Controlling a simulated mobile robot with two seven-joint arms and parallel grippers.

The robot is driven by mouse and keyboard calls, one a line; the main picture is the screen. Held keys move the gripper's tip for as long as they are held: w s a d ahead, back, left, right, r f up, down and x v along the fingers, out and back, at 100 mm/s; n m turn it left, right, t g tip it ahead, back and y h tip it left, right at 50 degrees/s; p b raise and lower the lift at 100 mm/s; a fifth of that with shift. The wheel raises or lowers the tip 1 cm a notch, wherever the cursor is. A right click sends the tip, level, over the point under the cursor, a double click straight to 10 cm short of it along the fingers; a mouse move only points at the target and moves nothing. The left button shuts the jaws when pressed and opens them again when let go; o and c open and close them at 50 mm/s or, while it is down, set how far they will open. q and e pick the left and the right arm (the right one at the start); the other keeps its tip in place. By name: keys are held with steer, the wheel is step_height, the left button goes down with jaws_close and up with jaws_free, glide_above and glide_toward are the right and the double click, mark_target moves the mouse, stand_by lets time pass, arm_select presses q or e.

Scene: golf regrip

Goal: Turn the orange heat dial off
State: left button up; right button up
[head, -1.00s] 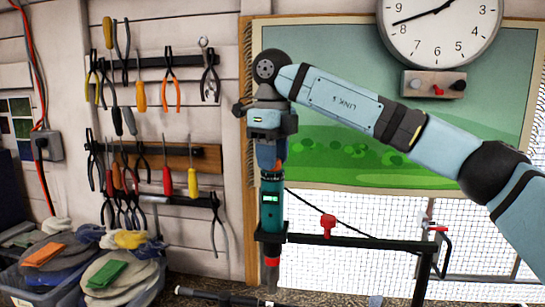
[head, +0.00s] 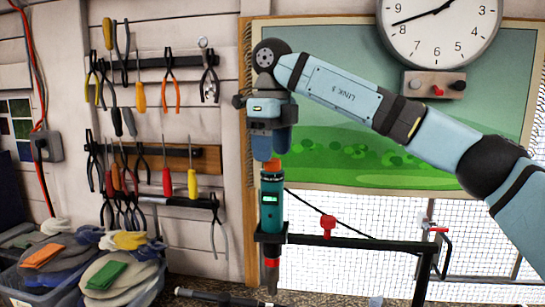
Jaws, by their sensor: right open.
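The tool's red and dark tip points down toward the bench. My left gripper is not in view.
A black rail (head: 370,242) with a red knob (head: 328,225) runs right from the holder. Pliers and screwdrivers hang on the wall at left. A bin of pads (head: 110,275) stands at lower left. A clock (head: 438,30) hangs at upper right.

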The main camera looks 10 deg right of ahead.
step_height(320, 180, up, 12)
steer(key=shift+p, duration=0.45)
